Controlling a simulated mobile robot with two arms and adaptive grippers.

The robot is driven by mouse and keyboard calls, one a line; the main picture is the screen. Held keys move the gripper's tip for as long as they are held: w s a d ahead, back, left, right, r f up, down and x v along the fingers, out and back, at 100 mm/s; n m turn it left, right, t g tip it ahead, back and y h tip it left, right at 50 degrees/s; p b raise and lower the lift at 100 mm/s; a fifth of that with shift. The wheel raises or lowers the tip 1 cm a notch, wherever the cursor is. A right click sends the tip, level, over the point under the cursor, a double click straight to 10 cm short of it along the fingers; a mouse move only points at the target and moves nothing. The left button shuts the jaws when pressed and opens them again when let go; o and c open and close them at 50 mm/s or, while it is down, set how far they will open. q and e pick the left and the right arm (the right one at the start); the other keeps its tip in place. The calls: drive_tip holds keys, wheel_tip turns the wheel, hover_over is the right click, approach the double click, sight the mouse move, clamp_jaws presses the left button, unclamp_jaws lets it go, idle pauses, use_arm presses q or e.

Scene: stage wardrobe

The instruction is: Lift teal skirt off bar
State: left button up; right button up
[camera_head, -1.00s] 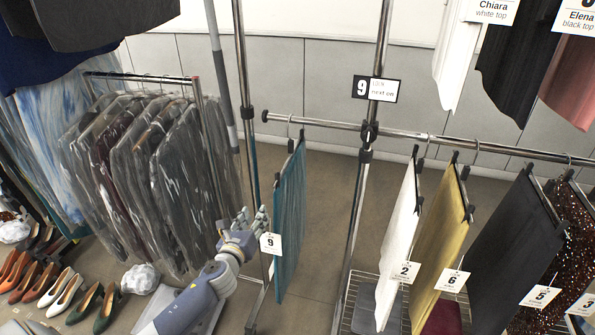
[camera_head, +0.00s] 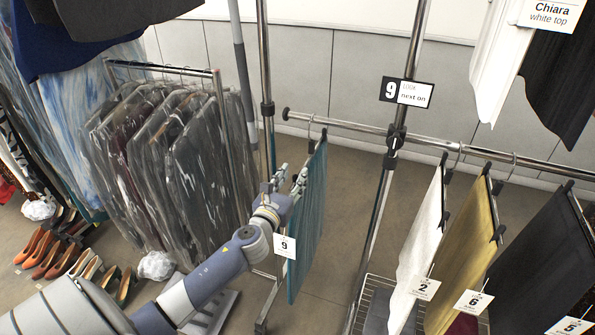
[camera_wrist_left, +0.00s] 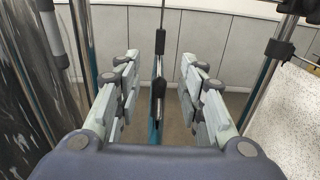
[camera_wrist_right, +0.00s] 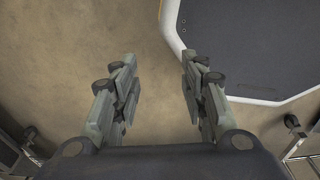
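The teal skirt (camera_head: 308,222) hangs from a hanger near the left end of the bar (camera_head: 350,124), with a white tag "9" (camera_head: 285,246) at its lower left. My left gripper (camera_head: 285,180) is at the skirt's upper left edge. In the left wrist view the gripper (camera_wrist_left: 158,95) is open, its fingers on either side of the skirt's hanger clips (camera_wrist_left: 158,87) and thin edge (camera_wrist_left: 153,130), with gaps visible on both sides. My right gripper (camera_wrist_right: 160,85) is open and empty above the floor; the head view does not show it.
White (camera_head: 420,245), mustard (camera_head: 462,240) and dark skirts (camera_head: 540,260) hang further right on the bar. A sign "9 next on" (camera_head: 407,92) is on the upright post. Bagged garments (camera_head: 165,170) hang on a rack at left. Shoes (camera_head: 70,262) stand on the floor.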

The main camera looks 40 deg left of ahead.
sight(311, 149)
use_arm(q)
drive_tip(key=shift+w, duration=0.15)
drive_tip(key=shift+w+a+r, duration=0.1)
drive_tip(key=shift+w+a, duration=0.05)
drive_tip(key=shift+w, duration=0.3)
drive_tip(key=b+x, duration=0.1)
drive_tip(key=x, duration=0.2)
drive_tip(key=b+x, duration=0.1)
drive_tip(key=x, duration=0.3)
drive_tip(key=shift+w, duration=0.4)
drive_tip(key=b+x, duration=0.2)
drive_tip(key=x, duration=0.2)
drive_tip(key=shift+w+a+r, duration=0.15)
drive_tip(key=shift+w+a, duration=0.05)
drive_tip(key=shift+w, duration=0.9)
use_arm(e)
drive_tip(key=shift+s+f, duration=0.25)
drive_tip(key=shift+f, duration=0.5)
drive_tip(key=shift+s+f, duration=0.2)
drive_tip(key=shift+f, duration=0.55)
drive_tip(key=shift+s+f, duration=0.25)
drive_tip(key=shift+f, duration=0.5)
drive_tip(key=shift+s, duration=0.1)
use_arm(q)
drive_tip(key=shift+f, duration=0.25)
clamp_jaws()
drive_tip(key=shift+r, duration=0.1)
use_arm(e)
drive_tip(key=shift+a, duration=0.1)
